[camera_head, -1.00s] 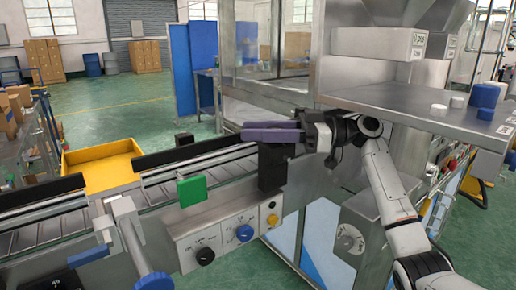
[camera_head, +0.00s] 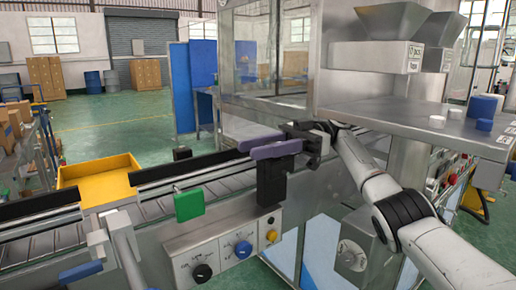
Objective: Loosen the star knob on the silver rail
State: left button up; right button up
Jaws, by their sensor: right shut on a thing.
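My right gripper (camera_head: 269,146) comes in from the right, its two purple fingers reaching left over the conveyor side. They lie close together at the top of a black upright bracket (camera_head: 271,181) beside the silver rail (camera_head: 205,178). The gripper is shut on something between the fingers. That is where the star knob appears to be, but the fingers hide it and its shape cannot be made out.
A green box (camera_head: 189,205) hangs on the near rail. A control panel (camera_head: 222,250) with dials is below. A steel shelf (camera_head: 420,120) with blue and white caps overhangs at right, close above my right arm.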

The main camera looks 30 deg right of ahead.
jog(key=shift+s+g, duration=0.1)
jog(key=shift+g, duration=0.3)
jog(key=o, duration=1)
jog(key=shift+o, duration=0.2)
jog(key=shift+f+t, duration=0.1)
jog(key=shift+t, duration=0.4)
